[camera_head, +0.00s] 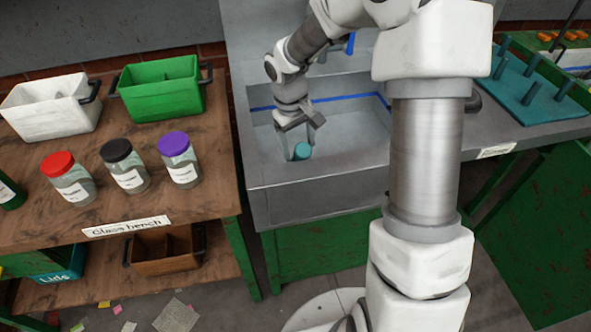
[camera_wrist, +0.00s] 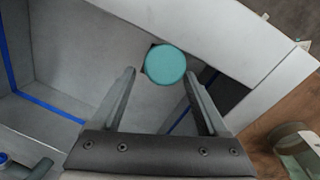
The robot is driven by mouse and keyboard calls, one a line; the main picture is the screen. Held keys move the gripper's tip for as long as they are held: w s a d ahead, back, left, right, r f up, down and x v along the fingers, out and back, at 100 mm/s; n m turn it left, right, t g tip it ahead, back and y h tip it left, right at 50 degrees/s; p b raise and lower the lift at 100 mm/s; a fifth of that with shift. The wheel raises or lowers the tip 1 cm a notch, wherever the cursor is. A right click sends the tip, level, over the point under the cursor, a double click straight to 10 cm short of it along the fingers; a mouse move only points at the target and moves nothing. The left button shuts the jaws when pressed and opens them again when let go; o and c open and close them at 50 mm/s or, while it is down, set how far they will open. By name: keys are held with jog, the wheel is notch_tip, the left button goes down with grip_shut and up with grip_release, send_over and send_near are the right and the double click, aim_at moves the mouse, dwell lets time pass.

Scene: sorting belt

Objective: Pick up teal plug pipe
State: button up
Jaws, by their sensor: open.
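The teal plug pipe (camera_head: 302,151) stands in the grey sink-like trough, near its front wall. Its round teal top (camera_wrist: 166,64) shows in the wrist view at the far end of my fingers. My gripper (camera_head: 300,143) points down over it, with the fingers spread apart on either side of its top. In the wrist view my gripper (camera_wrist: 159,74) is open, and gaps show between the fingers and the teal top. The lower body of the pipe is hidden below its top.
The trough's front wall (camera_head: 320,176) is close to the pipe. The wooden bench at left holds jars with red (camera_head: 57,164), black (camera_head: 115,150) and purple (camera_head: 172,143) lids, and a green bin (camera_head: 160,100). A teal peg board (camera_head: 520,95) lies at right.

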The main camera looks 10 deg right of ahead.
jog(key=f, duration=0.2)
jog(key=f+b, duration=0.1)
jog(key=f, duration=0.2)
jog(key=shift+w+d+f+b, duration=0.15)
jog(key=shift+w+f+b, duration=0.15)
jog(key=shift+f+b, duration=0.1)
grip_shut()
dwell(1.1)
